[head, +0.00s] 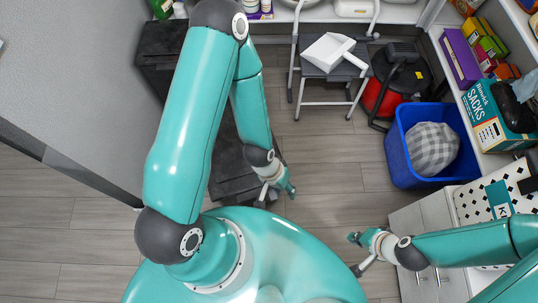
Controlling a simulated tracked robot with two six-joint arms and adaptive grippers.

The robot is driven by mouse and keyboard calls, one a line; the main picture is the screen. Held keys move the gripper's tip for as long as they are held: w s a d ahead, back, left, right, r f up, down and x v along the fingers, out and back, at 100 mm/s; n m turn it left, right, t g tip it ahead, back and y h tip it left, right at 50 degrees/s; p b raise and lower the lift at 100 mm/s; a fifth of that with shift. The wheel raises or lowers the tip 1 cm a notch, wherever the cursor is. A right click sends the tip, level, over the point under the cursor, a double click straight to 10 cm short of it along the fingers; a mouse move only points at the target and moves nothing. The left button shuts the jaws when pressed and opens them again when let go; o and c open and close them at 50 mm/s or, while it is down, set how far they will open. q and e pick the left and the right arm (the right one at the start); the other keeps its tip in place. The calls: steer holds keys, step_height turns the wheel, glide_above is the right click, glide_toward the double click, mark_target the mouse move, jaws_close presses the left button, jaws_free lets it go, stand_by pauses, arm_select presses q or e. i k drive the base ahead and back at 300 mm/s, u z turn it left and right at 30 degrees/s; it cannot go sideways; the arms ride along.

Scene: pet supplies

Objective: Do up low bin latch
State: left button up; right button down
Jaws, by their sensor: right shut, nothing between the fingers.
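No latch can be made out in the head view. A dark, low box-like unit (232,165) stands at left centre, largely hidden behind my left arm; I cannot tell whether it is the low bin. My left gripper (277,191) is beside its right edge, above or near the floor; its finger opening is unclear. My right gripper (357,252) is shut and empty, to the left of a white cabinet and apart from the dark unit.
An open blue tub (400,165) holds a grey checked cushion (432,149). A white cabinet (432,211) is at right. The middle floor is clear.

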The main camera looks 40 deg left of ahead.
mark_target(273, 196)
steer(key=u, duration=0.2)
steer(key=k, duration=0.85)
steer(key=u, duration=0.45)
